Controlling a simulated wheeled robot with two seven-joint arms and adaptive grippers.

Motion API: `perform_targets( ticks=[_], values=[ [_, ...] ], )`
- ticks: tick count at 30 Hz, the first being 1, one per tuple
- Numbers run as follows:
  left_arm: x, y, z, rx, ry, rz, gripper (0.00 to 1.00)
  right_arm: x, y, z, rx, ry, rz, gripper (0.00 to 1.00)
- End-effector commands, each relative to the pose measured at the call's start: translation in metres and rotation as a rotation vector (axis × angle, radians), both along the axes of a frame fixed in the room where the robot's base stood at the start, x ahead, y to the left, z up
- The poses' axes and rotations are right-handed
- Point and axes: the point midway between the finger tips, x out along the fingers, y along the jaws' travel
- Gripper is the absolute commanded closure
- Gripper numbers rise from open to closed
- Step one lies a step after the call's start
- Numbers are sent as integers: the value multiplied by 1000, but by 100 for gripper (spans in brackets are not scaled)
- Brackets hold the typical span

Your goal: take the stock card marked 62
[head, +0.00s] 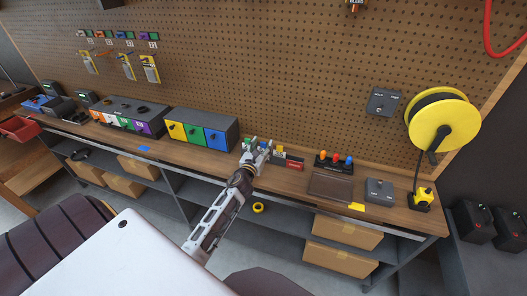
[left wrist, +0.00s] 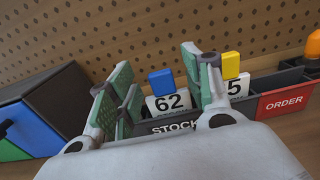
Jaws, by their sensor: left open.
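The stock card marked 62 (left wrist: 170,104) is white with a blue tab and stands upright in a dark holder labelled STOCK (left wrist: 172,127). My left gripper (left wrist: 158,68) is open, with its green-padded fingers on either side of the card in the left wrist view. I cannot tell whether they touch it. A second card with a yellow tab (left wrist: 231,66) stands to the right, its number partly hidden by the right finger; a 5 shows. In the head view my left gripper (head: 256,147) is over the bench at the holder, mostly covering it.
A red ORDER bin (left wrist: 284,101) adjoins the holder on the right. A box with yellow, green and blue fronts (head: 201,130) stands to the left. A rack with coloured knobs (head: 334,161) and a brown tray (head: 331,188) are to the right. A pegboard (head: 290,70) rises behind.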

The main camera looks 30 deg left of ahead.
Motion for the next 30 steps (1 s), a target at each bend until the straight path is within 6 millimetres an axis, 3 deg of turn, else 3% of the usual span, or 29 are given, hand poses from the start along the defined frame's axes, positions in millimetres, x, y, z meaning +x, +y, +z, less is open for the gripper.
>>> perform_targets(
  ticks=[9, 26, 30],
  values=[
    [20, 5, 1, -1, 0, 1, 50, 0, 0, 4, 0, 0, 0, 60],
    [22, 6, 0, 0, 0, 0, 50, 0, 1, 4, 1, 0, 0, 60],
    [21, 6, 0, 1, 0, 0, 68, 0, 2, 4, 1, 0, -1, 60]
  ],
)
